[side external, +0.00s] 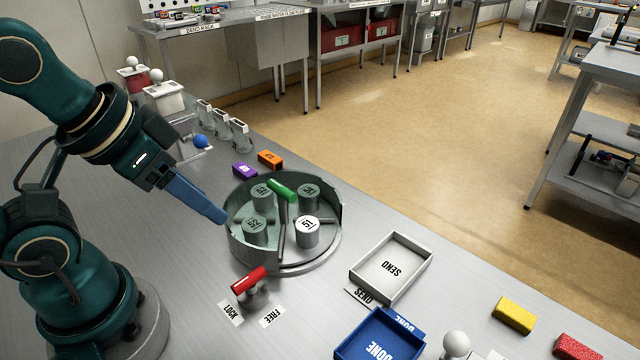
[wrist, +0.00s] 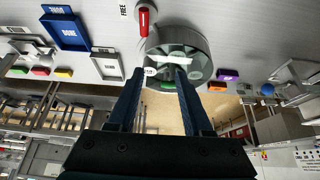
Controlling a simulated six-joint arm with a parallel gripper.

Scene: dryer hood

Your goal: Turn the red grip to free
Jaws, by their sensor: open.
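The red grip (side external: 248,280) is a short bar on a grey post in front of the round dryer. It also shows at the top of the wrist view (wrist: 143,21). The LOCK label (side external: 231,312) and the FREE label (side external: 272,316) lie on the table below it; I cannot tell which one it is set to. The dryer (side external: 285,262) holds several numbered cylinders, partly behind a see-through hood with a green handle (side external: 281,190). My gripper (side external: 222,216) is open and empty, at the dryer's left side and above and left of the red grip, apart from it.
A white SEND tray (side external: 420,262) and a blue DONE tray (side external: 410,347) stand to the right. Purple (side external: 244,170) and orange (side external: 270,158) blocks lie behind the dryer. Yellow (side external: 513,316) and red (side external: 577,347) blocks lie at the lower right. The table around the labels is clear.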

